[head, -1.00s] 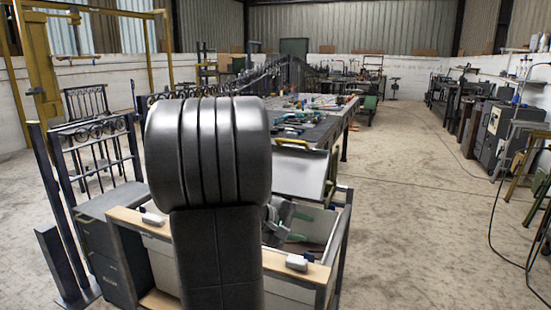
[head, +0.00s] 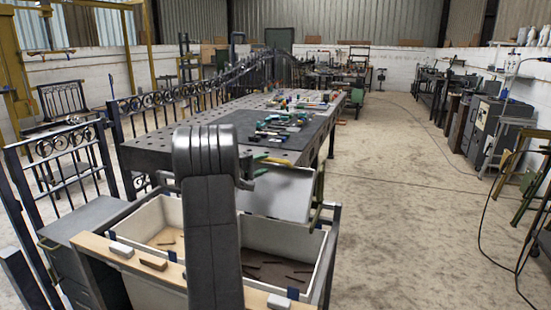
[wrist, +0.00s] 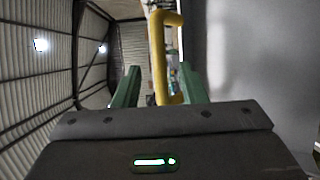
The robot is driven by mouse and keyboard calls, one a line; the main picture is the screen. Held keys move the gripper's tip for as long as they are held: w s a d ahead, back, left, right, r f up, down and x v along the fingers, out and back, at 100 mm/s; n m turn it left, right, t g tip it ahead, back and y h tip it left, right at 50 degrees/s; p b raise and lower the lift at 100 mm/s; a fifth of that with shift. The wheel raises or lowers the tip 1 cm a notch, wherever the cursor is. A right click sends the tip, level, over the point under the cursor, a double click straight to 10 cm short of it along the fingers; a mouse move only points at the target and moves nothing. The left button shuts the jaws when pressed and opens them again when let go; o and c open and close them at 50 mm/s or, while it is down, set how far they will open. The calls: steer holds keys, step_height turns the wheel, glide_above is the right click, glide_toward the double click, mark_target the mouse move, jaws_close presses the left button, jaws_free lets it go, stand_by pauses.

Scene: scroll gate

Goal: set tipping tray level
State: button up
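The tipping tray (head: 275,193) is a pale grey panel in the head view, just right of my arm and above the bins. It looks tilted, sloping down toward the bins. A yellow handle (head: 274,160) shows at its upper left edge. In the wrist view the yellow handle (wrist: 158,60) stands between the two green fingers of my gripper (wrist: 160,70). Gaps show on both sides of it, so the fingers look open and not closed on it. A grey panel, likely the tray (wrist: 250,50), fills the right side. In the head view my arm hides much of the gripper.
Two white-walled bins (head: 325,250) with dark pieces stand below the tray, behind a wooden rail (head: 150,268) with small blocks. A perforated work table (head: 215,115) with tools lies beyond. An ornamental iron railing (head: 65,150) stands left. Floor on the right is open.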

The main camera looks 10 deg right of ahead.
mark_target(270, 161)
steer(key=p+x, duration=0.1)
steer(key=x, duration=0.6)
steer(key=shift+w+d, duration=0.15)
steer(key=shift+d, duration=0.05)
jaws_close()
